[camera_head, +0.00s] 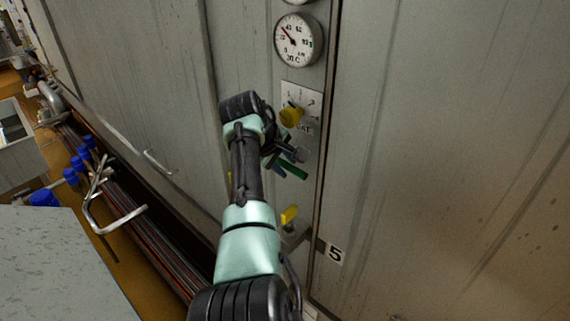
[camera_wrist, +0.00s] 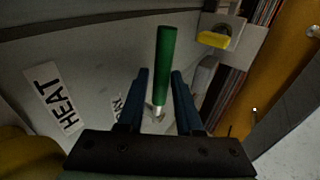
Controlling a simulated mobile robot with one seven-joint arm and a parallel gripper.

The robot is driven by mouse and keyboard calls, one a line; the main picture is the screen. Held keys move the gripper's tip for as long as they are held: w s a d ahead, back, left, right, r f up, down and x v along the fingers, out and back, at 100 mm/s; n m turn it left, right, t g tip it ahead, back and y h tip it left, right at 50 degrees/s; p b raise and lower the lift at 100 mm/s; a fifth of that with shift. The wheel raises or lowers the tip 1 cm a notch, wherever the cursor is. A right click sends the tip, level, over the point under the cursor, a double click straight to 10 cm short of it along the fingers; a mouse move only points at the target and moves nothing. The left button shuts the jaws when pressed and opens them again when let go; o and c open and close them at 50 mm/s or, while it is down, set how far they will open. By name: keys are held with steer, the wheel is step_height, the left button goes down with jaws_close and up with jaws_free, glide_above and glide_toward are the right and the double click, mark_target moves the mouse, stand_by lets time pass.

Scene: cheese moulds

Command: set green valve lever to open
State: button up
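The green valve lever (camera_wrist: 166,65) has a green handle on a metal stem and shows in the middle of the wrist view. In the head view the green lever (camera_head: 294,171) sticks out from the grey panel, below a yellow knob. My gripper (camera_wrist: 160,72) has two blue fingers, open, one on each side of the lever in the picture. A gap shows on both sides, and I cannot tell how deep the lever lies between them. In the head view my gripper (camera_head: 279,170) is right beside the lever and partly hidden by my arm.
A yellow knob (camera_head: 291,117) and a round gauge (camera_head: 298,40) are above the lever. A yellow lever (camera_head: 289,214) is below it, also in the wrist view (camera_wrist: 214,40). A HEAT label (camera_wrist: 55,97) is at left there. Pipes (camera_head: 130,230) run low at left.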

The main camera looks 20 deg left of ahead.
steer(key=b+v, duration=0.4)
steer(key=v, duration=0.9)
steer(key=shift+b, duration=0.4)
